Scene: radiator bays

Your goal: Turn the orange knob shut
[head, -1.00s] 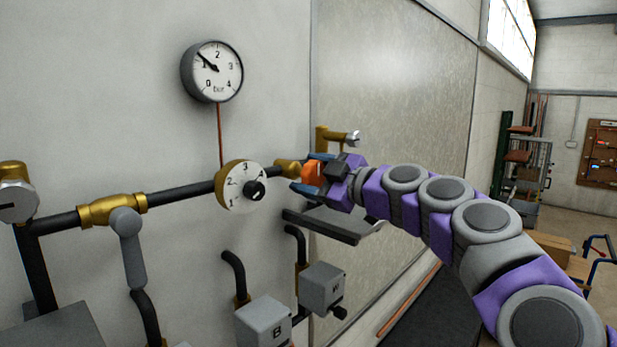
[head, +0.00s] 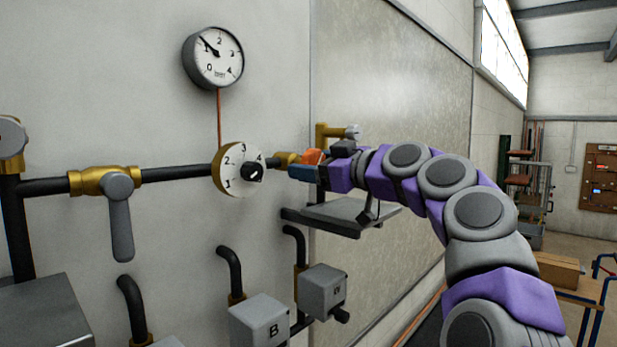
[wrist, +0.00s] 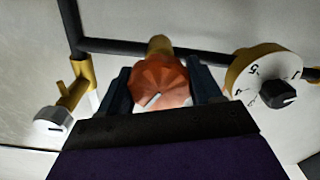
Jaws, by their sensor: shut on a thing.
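The orange knob (wrist: 158,82) sits at the end of a brass fitting on the dark pipe. In the wrist view it lies between the two dark blue fingers of my gripper (wrist: 160,88), one on each side. A white pointer line on its face runs at a slant. In the head view the orange knob (head: 312,156) shows only as a small patch, partly hidden by my gripper (head: 306,170). My gripper is shut on the knob.
A numbered dial with a black knob (head: 254,172) stands just left of my gripper. A pressure gauge (head: 214,57) is above it. A grey shelf (head: 345,215) and box B (head: 262,322) lie below. A brass valve with a grey lever (head: 120,215) is further left.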

